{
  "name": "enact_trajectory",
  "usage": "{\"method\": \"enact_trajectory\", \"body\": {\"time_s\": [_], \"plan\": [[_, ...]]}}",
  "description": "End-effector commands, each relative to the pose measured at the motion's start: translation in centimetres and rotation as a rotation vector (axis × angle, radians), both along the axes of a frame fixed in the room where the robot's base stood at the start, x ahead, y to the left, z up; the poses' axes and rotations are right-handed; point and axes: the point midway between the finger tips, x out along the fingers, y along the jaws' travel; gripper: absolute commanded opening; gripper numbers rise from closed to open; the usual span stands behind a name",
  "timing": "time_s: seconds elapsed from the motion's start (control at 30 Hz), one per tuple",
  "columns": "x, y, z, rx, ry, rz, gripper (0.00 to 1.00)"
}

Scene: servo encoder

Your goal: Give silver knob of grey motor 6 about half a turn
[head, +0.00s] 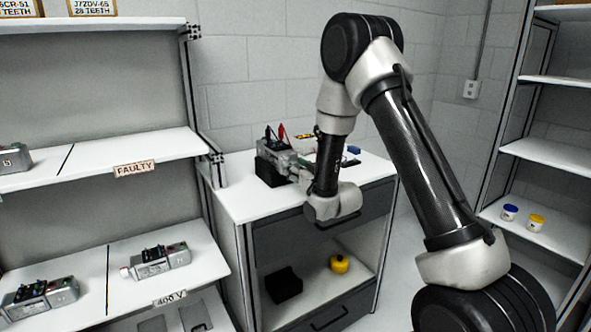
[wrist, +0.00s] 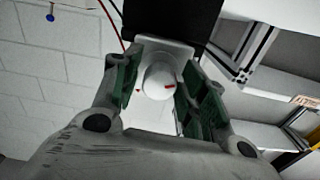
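A grey motor (head: 273,151) sits in a dark holder on the white cabinet top. Its number cannot be read. In the wrist view, its pale end face carries a round silver knob (wrist: 158,83) with a red mark pointing right. My gripper (wrist: 162,76) has its green-padded fingers on either side of the knob, with visible gaps, so it is open around it. In the head view, my gripper (head: 303,164) is at the motor's right end, and my wrist partly hides that area; the knob cannot be made out there.
Red and black leads (head: 281,132) rise behind the motor. A blue item (head: 353,150) lies on the cabinet top. A yellow object (head: 339,264) and a black block (head: 284,285) are on the shelf below. More motors (head: 156,260) lie on the left rack, with a FAULTY label (head: 135,169).

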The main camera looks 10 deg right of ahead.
Motion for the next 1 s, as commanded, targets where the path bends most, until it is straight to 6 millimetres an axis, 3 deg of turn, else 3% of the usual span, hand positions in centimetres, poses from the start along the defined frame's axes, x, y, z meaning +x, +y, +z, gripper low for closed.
{"method": "enact_trajectory", "body": {"time_s": [0.03, 0.17, 0.57, 1.0], "plan": [[-0.01, 0.0, 0.01, 0.0, 0.0, 0.0, 0.28], [-0.01, 0.0, 0.01, 0.0, 0.0, 0.0, 0.06], [-0.01, -0.03, 0.01, -0.059, -0.019, 0.0, 0.05], [0.01, -0.09, 0.02, -0.39, -0.127, 0.0, 0.05]]}}
